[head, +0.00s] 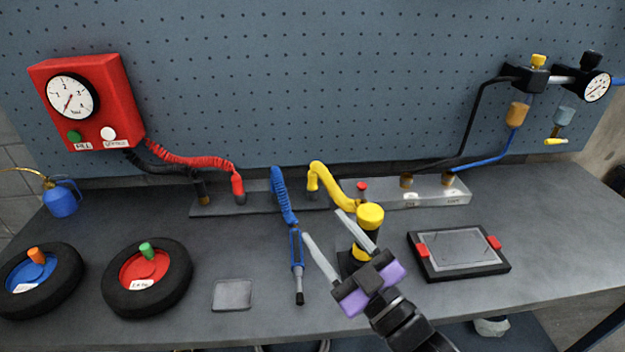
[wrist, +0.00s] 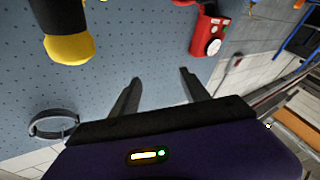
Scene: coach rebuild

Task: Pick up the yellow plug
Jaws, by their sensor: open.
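A yellow coiled hose (head: 333,180) arches over the bench in the head view. Its left end goes down into the grey rail as a yellow plug-like piece (head: 313,188). A thick black-and-yellow cylinder with a yellow cap (head: 370,215) stands right of my gripper; it also shows upside down at upper left in the wrist view (wrist: 70,47). The hose's right end passes behind this cylinder. My gripper (head: 323,225) is open and empty above the bench, its fingers pointing toward the rail. In the wrist view nothing lies between the fingers (wrist: 158,88).
A blue coiled hose (head: 283,195) with a tool on its end lies left of my gripper. A red plug (head: 238,186) stands in the rail (head: 385,196). A framed black tray (head: 459,251) lies right. Two wheels (head: 147,277) and a grey pad (head: 232,295) lie left.

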